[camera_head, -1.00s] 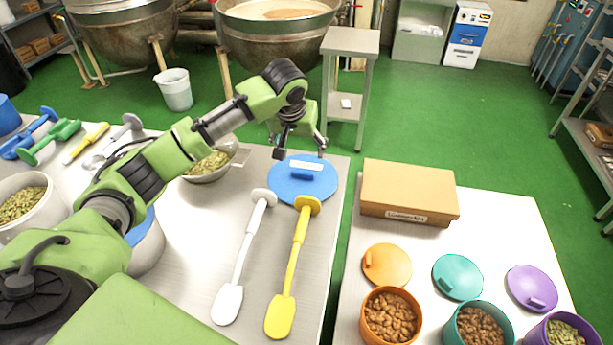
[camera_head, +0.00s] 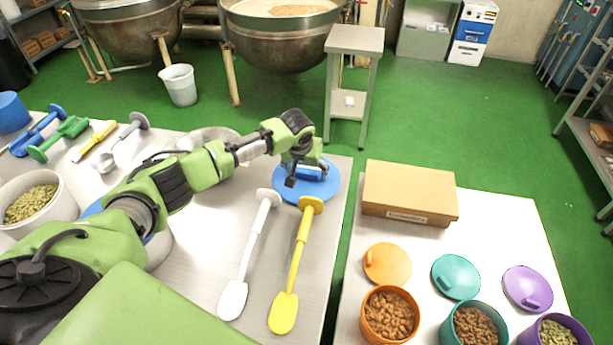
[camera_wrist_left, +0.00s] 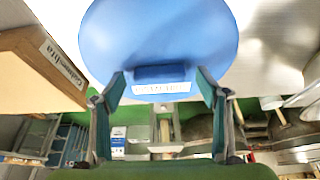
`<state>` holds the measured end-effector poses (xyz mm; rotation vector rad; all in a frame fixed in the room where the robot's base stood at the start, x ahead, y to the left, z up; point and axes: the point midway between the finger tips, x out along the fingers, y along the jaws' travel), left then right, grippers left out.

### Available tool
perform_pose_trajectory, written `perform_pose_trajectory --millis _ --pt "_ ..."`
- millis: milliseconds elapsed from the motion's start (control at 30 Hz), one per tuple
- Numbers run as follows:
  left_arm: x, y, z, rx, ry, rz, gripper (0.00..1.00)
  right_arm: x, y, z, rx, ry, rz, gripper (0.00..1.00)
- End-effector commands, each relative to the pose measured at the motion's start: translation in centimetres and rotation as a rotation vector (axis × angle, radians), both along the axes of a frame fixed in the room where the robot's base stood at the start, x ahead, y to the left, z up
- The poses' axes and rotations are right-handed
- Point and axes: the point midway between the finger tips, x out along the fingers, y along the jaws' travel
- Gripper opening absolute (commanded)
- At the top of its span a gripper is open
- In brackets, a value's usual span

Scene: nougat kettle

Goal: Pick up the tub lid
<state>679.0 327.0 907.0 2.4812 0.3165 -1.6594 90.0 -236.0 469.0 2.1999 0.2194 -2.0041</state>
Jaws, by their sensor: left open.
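The tub lid is a round blue disc (camera_head: 326,189) with a raised bar handle, lying at the far right corner of the left steel table. My left gripper (camera_head: 308,176) is low over it and hides part of it and its handle. In the left wrist view the lid (camera_wrist_left: 160,30) fills the top middle. Its handle, with a white label, lies between the two open fingertips of the gripper (camera_wrist_left: 160,76), with a gap on each side. Whether the fingertips touch the lid cannot be told. The right gripper is not in view.
A white paddle (camera_head: 247,257) and a yellow paddle (camera_head: 296,262) lie just in front of the lid. A cardboard box (camera_head: 409,190) sits on the right table, across a gap. Orange (camera_head: 387,263), teal (camera_head: 456,277) and purple (camera_head: 527,288) lids lie there too.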

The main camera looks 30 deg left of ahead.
Motion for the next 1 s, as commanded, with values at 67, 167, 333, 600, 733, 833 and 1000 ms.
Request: perform_pose_trajectory --millis 67,167,333,600,733,833,1000 --pt "0.1 0.0 -0.1 0.000 0.000 0.000 0.68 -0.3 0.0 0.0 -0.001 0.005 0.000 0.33" --pt "0.1 0.0 -0.1 0.000 0.000 0.000 0.68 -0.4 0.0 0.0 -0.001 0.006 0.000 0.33" --pt "0.1 0.0 -0.1 0.000 0.000 0.000 0.45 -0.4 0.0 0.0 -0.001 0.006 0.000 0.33" --pt "0.1 0.0 -0.1 -0.001 -0.001 0.000 0.23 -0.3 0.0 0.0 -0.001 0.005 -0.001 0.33" --pt "0.1 0.0 0.1 -0.001 -0.001 0.000 0.23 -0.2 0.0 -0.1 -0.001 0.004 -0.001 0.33" --pt "0.2 0.0 1.0 -0.001 -0.003 0.000 0.23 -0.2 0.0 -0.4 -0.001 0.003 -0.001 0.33" --pt "0.2 0.0 4.1 -0.002 -0.006 0.000 0.23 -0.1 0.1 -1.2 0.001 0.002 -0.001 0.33"
